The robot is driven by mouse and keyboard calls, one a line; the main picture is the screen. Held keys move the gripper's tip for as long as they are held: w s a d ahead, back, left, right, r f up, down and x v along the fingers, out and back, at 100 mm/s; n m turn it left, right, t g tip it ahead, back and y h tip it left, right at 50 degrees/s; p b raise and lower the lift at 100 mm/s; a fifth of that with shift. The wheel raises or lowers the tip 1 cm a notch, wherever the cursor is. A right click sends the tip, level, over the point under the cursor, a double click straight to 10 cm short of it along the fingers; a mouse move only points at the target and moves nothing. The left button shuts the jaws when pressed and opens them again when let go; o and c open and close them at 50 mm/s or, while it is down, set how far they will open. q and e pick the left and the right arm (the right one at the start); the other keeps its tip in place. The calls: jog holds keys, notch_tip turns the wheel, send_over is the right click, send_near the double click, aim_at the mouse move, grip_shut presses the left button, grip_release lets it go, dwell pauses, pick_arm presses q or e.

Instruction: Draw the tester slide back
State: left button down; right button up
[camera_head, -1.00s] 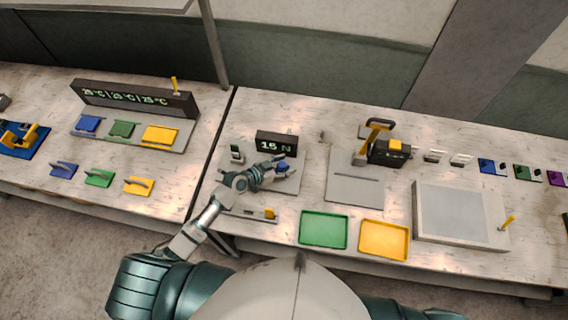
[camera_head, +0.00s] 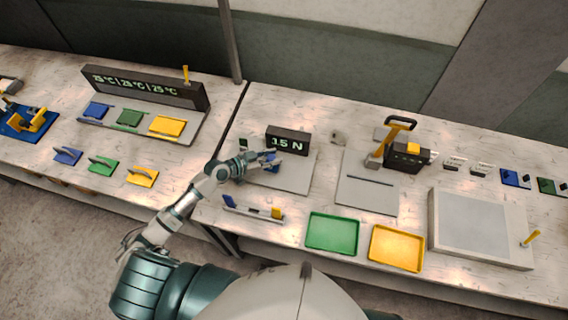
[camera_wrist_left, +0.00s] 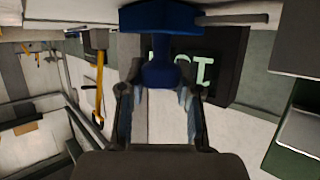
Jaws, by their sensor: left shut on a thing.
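The tester is a grey plate (camera_head: 294,178) with a dark display (camera_head: 288,141) reading 15 N at its back. A blue slide handle (camera_head: 271,161) is at the plate's left part. My left gripper (camera_head: 262,163) reaches over the plate from the left and is shut on this handle. In the left wrist view the blue handle (camera_wrist_left: 160,62) stands between my two fingers, with the display (camera_wrist_left: 215,65) behind it. The fingers hide part of the handle in the head view. My right gripper is not in view.
A rail (camera_head: 252,212) with blue and yellow blocks lies in front of the tester. A green tray (camera_head: 333,233) and a yellow tray (camera_head: 397,248) are at the front edge. A grey board (camera_head: 368,194) and a dark yellow-topped device (camera_head: 407,156) stand to the right.

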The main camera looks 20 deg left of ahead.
pick_arm(q)
jog(key=shift+s+a+f, duration=0.15)
jog(key=shift+a+f, duration=0.15)
jog(key=shift+f, duration=0.2)
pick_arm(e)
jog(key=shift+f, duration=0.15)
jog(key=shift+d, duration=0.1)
pick_arm(q)
jog(key=c, duration=1)
grip_release()
jog(key=shift+o, duration=1.2)
jog(key=shift+a+r, duration=0.15)
jog(key=shift+a, duration=0.3)
jog(key=shift+s+a+r, duration=0.3)
jog(key=shift+s+a, duration=0.1)
jog(key=v, duration=1)
jog(key=shift+a, duration=0.25)
jog(key=shift+s+a, duration=0.15)
jog(key=shift+a, duration=0.05)
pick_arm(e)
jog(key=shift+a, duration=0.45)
